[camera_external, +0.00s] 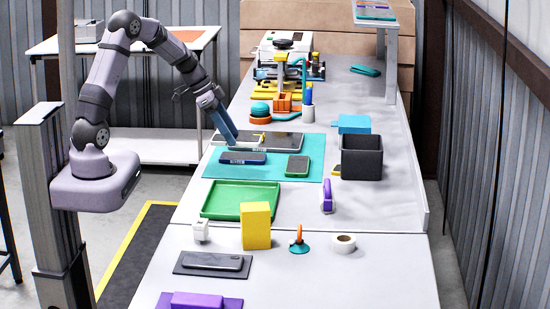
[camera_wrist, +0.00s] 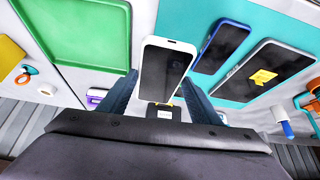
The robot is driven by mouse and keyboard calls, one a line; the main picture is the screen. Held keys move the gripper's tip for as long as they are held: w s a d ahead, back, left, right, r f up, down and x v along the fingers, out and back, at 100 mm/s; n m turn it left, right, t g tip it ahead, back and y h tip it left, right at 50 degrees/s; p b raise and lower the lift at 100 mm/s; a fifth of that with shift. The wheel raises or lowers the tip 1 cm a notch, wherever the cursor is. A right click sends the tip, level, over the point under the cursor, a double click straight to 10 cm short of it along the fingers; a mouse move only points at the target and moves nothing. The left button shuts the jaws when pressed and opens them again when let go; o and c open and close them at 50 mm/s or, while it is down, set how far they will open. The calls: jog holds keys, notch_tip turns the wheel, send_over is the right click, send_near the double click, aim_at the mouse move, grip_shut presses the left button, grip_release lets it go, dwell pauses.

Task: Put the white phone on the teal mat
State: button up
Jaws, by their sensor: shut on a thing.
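The white phone (camera_wrist: 167,72) has a dark screen. In the wrist view it stands out between the two blue fingers of my gripper (camera_wrist: 163,98), which is shut on its near end. The mat also shows in the wrist view (camera_wrist: 190,18), behind and right of the phone. I cannot tell whether the phone touches the mat.
A blue-edged phone (camera_external: 242,157), a green phone (camera_external: 298,166) and a large dark tablet (camera_external: 285,141) lie on the mat. A green tray (camera_external: 240,213) stands in front of it, a dark box (camera_external: 361,157) to the right. Some bare mat shows between the phones.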

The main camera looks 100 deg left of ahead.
aim_at(215, 136)
jog(key=shift+a+f, duration=0.15)
jog(key=shift+a, duration=0.45)
jog(key=shift+a+f, duration=0.15)
jog(key=shift+a, duration=0.45)
jog(key=shift+d+f+p, duration=0.1)
jog(key=shift+f+p, duration=1.05)
jog(key=shift+f, duration=3.8)
jog(key=shift+f+b, duration=0.2)
jog(key=shift+b, duration=0.15)
jog(key=o, duration=1.3)
jog(key=shift+r+p, duration=0.15)
jog(key=shift+p, duration=0.15)
jog(key=shift+r, duration=0.15)
jog(key=b+v, duration=0.2)
jog(key=v, duration=0.9)
jog(key=shift+s+d+r, duration=0.1)
jog(key=shift+s+r, duration=0.15)
jog(key=shift+r, duration=0.1)
